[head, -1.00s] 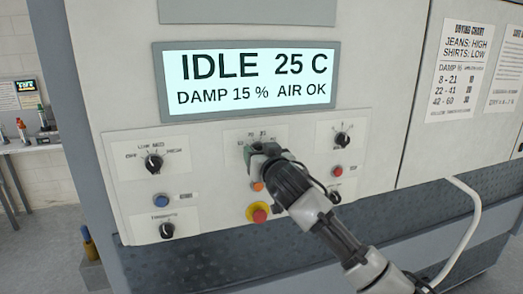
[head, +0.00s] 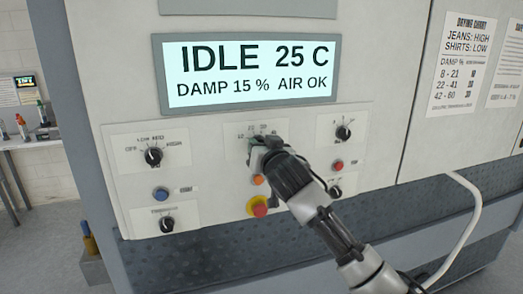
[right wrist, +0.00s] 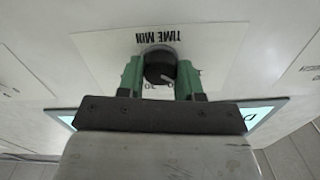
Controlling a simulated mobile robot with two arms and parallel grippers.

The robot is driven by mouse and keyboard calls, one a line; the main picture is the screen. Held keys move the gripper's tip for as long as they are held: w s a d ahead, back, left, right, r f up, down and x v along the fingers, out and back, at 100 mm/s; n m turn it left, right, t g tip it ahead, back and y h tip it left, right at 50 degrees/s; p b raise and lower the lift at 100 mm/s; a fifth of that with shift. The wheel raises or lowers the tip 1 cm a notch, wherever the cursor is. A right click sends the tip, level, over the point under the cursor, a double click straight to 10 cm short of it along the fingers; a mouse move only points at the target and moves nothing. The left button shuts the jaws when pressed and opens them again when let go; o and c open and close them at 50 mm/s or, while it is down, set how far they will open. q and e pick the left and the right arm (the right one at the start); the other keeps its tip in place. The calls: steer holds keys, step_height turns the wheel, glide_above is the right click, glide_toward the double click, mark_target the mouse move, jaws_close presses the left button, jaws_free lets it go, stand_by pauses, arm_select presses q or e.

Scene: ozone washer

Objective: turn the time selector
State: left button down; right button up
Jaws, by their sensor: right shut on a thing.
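The time selector is a black round knob (right wrist: 160,66) on a white plate marked "TIME MIN", which appears upside down in the right wrist view. My right gripper (right wrist: 163,76) has its green fingers on either side of the knob, shut on it. In the head view my right gripper (head: 262,150) reaches the middle plate below the display and hides most of the knob; some numbers show above it. The display (head: 250,74) reads IDLE, 25 C, DAMP 15 %, AIR OK. My left gripper is not in view.
Other black knobs sit at the left (head: 153,156), upper right (head: 343,132) and lower left (head: 167,223). A blue button (head: 160,194), a red button (head: 337,166), an orange button (head: 258,180) and a red-yellow stop button (head: 257,206) are close by. A white hose (head: 468,225) hangs at right.

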steer(key=shift+m+b, duration=0.95)
steer(key=shift+m, duration=2.35)
steer(key=o, duration=0.9)
